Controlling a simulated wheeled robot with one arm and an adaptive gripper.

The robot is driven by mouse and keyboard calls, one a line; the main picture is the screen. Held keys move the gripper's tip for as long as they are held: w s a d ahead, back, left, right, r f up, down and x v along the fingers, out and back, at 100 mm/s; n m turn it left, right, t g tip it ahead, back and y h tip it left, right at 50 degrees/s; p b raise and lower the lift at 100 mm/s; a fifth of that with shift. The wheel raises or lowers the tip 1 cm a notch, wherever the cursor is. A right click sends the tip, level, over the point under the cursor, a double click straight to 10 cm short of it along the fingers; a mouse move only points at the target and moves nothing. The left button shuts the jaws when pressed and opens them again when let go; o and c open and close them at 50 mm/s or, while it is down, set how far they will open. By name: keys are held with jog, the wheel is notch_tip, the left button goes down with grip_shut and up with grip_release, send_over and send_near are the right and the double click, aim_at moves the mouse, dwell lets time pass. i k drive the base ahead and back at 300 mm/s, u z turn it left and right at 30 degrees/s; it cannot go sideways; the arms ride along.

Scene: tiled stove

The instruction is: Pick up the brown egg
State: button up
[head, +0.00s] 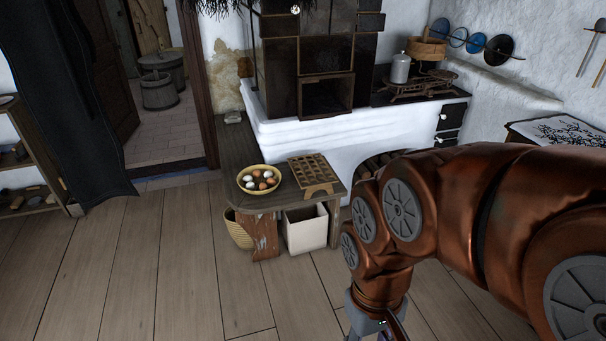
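Brown eggs (262,186) and white eggs (248,178) lie together in a round yellow bowl (241,187). The eggs are small in the head view, and more than one looks brown. The bowl stands on the near end of a dark wooden bench (266,201) in front of the tiled stove. My gripper (378,328) shows only in part at the bottom edge, below my copper-coloured arm. It is to the right of the bowl and well apart from it. Its fingertips are out of frame, so I cannot see whether it is open or holds anything.
A wooden egg rack (313,172) stands on the bench, right of the bowl. A basket (238,231) and a pale bin (306,229) sit under the bench. The white stove (305,131) rises behind. The plank floor (130,270) at front left is clear.

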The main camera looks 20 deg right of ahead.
aim_at(271, 181)
jog(key=z, duration=0.45)
jog(key=i, duration=1.2)
jog(key=u, duration=0.35)
jog(key=i, duration=0.8)
jog(key=u, duration=1.1)
jog(key=i, duration=0.25)
jog(key=u, duration=0.25)
